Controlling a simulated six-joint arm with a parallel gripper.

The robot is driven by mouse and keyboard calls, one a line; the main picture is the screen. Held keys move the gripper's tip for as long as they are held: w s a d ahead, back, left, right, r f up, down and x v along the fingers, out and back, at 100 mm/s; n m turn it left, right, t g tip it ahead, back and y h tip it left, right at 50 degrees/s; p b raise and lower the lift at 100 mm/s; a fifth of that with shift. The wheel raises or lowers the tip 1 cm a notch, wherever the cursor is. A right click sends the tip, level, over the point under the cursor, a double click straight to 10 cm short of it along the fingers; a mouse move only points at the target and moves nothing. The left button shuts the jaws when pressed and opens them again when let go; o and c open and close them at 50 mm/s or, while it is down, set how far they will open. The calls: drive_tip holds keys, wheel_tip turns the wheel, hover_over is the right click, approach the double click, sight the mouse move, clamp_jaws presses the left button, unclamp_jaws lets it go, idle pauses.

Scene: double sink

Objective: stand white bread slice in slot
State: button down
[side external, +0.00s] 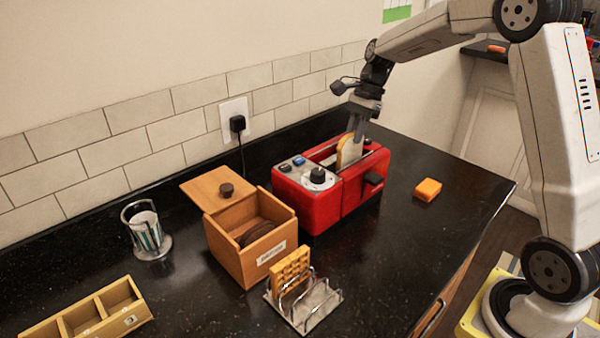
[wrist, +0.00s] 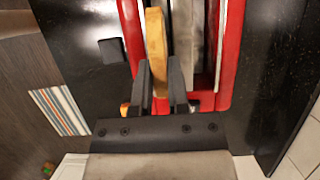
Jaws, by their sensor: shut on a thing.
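A red toaster (side external: 318,208) stands on the black counter with its slots facing up. The white bread slice (side external: 345,153) is upright, partly down in a toaster slot. My gripper (side external: 355,135) is above the toaster and shut on the slice's upper part. In the wrist view the slice (wrist: 156,45) runs edge-on between the two dark fingers (wrist: 160,85), along one slot of the toaster (wrist: 228,50). The other slot beside it looks empty. The slice's lower part is hidden inside the toaster.
A wooden box (side external: 232,254) with its lid aside and a wire rack (side external: 322,306) holding a waffle stand left of the toaster. An orange-topped sponge (side external: 428,189) lies right. A glass holder (side external: 147,236) and a divided tray (side external: 88,318) are farther left. The tiled wall is behind.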

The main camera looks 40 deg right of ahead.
drive_tip(key=shift+f, duration=0.95)
drive_tip(key=shift+c, duration=1.1)
unclamp_jaws()
drive_tip(key=shift+r, duration=4.5)
